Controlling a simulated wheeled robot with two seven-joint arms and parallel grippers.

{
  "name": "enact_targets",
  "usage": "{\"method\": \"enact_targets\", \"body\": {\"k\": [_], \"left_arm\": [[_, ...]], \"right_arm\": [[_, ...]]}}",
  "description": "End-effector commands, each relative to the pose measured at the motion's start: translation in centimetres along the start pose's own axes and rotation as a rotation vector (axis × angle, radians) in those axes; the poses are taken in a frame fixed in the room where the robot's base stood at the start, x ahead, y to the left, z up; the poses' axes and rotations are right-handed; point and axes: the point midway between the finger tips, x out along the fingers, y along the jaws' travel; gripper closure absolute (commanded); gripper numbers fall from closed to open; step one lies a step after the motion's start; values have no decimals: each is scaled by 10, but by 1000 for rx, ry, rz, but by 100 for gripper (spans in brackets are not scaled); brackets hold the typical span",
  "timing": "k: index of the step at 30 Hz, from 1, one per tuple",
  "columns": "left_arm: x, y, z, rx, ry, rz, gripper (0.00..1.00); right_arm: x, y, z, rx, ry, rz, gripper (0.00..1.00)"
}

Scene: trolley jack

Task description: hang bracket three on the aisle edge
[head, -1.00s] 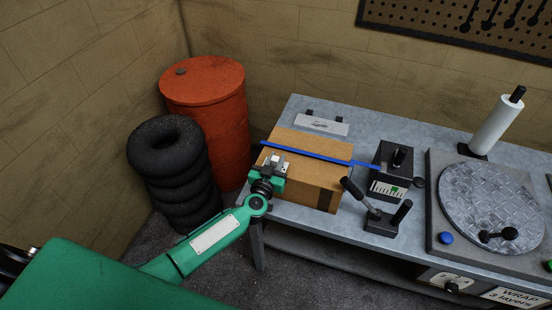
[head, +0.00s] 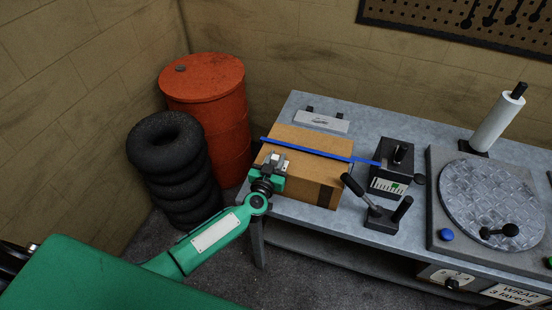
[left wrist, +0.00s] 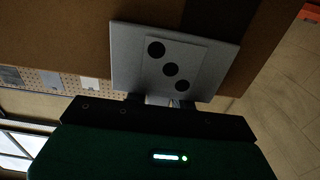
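A pale grey bracket with three black dots (left wrist: 190,70), bracket three, lies against the brown cardboard box (left wrist: 75,28) in the left wrist view. My left gripper (left wrist: 160,100) has its dark fingers on both sides of the bracket's narrow part and looks shut on it. In the head view the left gripper (head: 273,165) is at the box's near left edge, with the bracket mostly hidden by it. The box (head: 318,180) stands on the grey bench with a blue strap (head: 310,149) across its top. Whether the bracket is seated on the edge cannot be told. My right gripper is not in view.
A lever unit (head: 382,217) and a black box with a gauge (head: 390,170) stand right of the box. A grey plate (head: 321,122) lies behind it. A round turntable (head: 490,205) and white roll (head: 498,120) are further right. Tyres (head: 172,170) and an orange drum (head: 207,105) stand left.

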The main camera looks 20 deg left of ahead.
Motion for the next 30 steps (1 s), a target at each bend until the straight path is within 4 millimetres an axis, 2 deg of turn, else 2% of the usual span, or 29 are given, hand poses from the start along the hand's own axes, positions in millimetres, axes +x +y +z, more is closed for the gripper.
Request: {"method": "enact_targets", "body": {"k": [1, 3, 11, 16, 20, 30], "left_arm": [[0, 0, 0, 0, 0, 0, 65], [0, 0, 0, 0, 0, 0, 53], [0, 0, 0, 1, 0, 0, 53], [-10, 0, 1, 0, -2, 0, 53], [-28, 0, 1, 1, -2, 0, 53], [-94, 0, 2, 0, -2, 0, 53]], "right_arm": [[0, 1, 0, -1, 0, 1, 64], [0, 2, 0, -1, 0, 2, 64], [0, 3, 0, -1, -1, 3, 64], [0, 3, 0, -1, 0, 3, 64], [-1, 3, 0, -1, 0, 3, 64], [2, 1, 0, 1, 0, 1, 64]]}}
